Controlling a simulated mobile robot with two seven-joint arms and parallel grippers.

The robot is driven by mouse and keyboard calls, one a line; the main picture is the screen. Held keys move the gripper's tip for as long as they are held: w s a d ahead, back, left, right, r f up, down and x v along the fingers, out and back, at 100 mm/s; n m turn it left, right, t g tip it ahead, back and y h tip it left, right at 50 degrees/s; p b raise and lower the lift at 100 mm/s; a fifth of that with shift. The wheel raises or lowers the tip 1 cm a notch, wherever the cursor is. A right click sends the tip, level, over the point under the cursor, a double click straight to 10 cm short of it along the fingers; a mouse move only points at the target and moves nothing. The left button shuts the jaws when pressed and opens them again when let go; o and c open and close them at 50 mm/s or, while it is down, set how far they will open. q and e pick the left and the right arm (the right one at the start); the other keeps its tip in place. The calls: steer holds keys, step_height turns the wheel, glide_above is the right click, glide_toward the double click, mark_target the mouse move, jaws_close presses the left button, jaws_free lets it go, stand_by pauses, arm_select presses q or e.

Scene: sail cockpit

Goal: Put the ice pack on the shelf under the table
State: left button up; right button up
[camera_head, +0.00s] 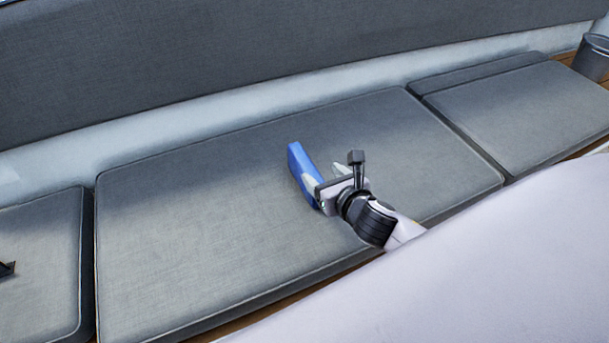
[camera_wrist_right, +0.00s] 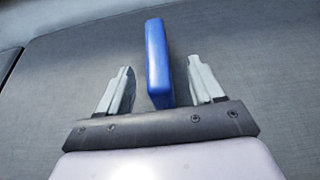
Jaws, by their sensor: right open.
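The ice pack (camera_head: 301,166) is a blue slab standing on edge on the grey seat cushion. In the right wrist view the ice pack (camera_wrist_right: 157,62) stands between the two pale fingers, with a gap on each side. My right gripper (camera_head: 316,180) is open around it and does not hold it; the wrist view shows the same gripper (camera_wrist_right: 160,88) with its fingers spread. My left gripper is not clearly seen; only a small dark part shows at the left edge of the head view. The shelf and the table are not in view.
The grey seat cushion (camera_head: 190,220) under the ice pack is otherwise bare. More cushions lie to its left (camera_head: 40,265) and right (camera_head: 530,110), with a long backrest (camera_head: 250,45) behind. A grey bucket (camera_head: 592,57) stands at the far right. A large pale surface fills the lower right.

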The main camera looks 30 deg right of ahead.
mark_target(308, 166)
steer(key=shift+a+b+x, duration=0.15)
steer(key=shift+b+x, duration=0.15)
steer(key=shift+x, duration=1.45)
steer(key=shift+a+b+x, duration=0.2)
steer(key=shift+b+x, duration=0.1)
steer(key=shift+x, duration=1.45)
jaws_close()
